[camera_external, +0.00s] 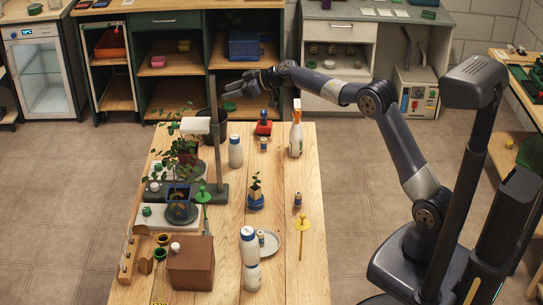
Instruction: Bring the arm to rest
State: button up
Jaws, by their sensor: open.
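My arm reaches left from its base at the right, raised above the far end of the wooden table (285,265). My gripper (232,88) is open and points left, held in the air with nothing seen between its fingers. It appears apart from everything on the table. The fingertips are small in this view.
Below on the table stand a white spray bottle (296,138), white bottles (235,152), a potted seedling (256,195), a brown box (190,265) and a plant rack (218,165). Cabinets (170,60) line the back wall. Floor (355,190) is clear right of the table.

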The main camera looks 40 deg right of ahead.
jog(key=s+a+f+m+h+b, duration=0.1)
jog(key=s+a+f, duration=0.3)
jog(key=s+a, duration=0.4)
jog(key=shift+s+f+t+b, duration=0.35)
jog(key=shift+s+t+b, duration=0.05)
jog(key=shift+s+b, duration=0.45)
dwell(0.6)
